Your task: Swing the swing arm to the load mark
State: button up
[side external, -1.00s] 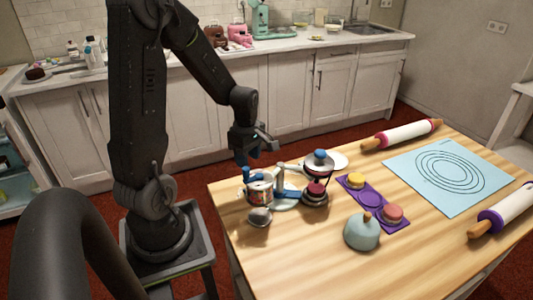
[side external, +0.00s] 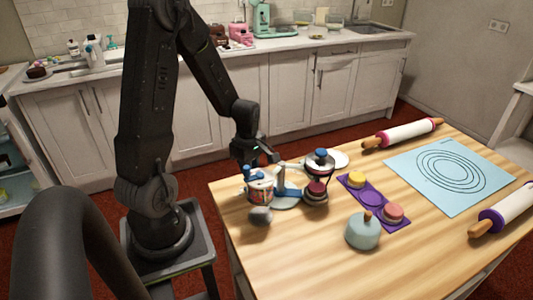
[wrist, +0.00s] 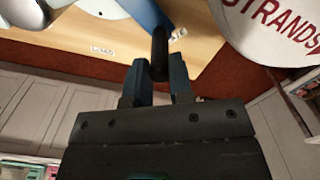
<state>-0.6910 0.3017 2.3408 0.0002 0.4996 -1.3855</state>
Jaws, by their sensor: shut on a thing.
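My gripper (wrist: 160,72) has blue fingertips and is shut on a dark upright handle (wrist: 159,52) in the wrist view. The handle stands at the end of the blue swing arm (wrist: 146,14). A printed LOAD mark (wrist: 102,50) lies on the wood to the left of the fingers, apart from the handle. Another small label (wrist: 178,33) is just right of the handle, partly hidden. In the side view my gripper (side external: 250,170) is low at the turntable stand, behind the decorated tub (side external: 260,190). The blue arm (side external: 288,192) shows beside the tub; the grip itself is hidden there.
A grey round piece (side external: 260,216) is in front of the tub. A stand with a blue knob (side external: 320,154) and dark cake (side external: 316,188) is to the right. The front table is clear.

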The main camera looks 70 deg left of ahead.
jog(key=shift+w+a, duration=0.1)
jog(key=shift+w+a, duration=0.9)
jog(key=shift+a, duration=0.1)
jog(key=shift+w, duration=0.15)
jog(key=shift+w+a, duration=0.35)
jog(key=shift+w, duration=0.2)
jog(key=shift+w+a, duration=0.35)
jog(key=shift+w, duration=0.2)
jog(key=shift+w, duration=0.1)
jog(key=shift+w+a, duration=0.15)
jog(key=shift+w, duration=0.5)
jog(key=shift+w+a, duration=0.15)
jog(key=shift+w, duration=0.5)
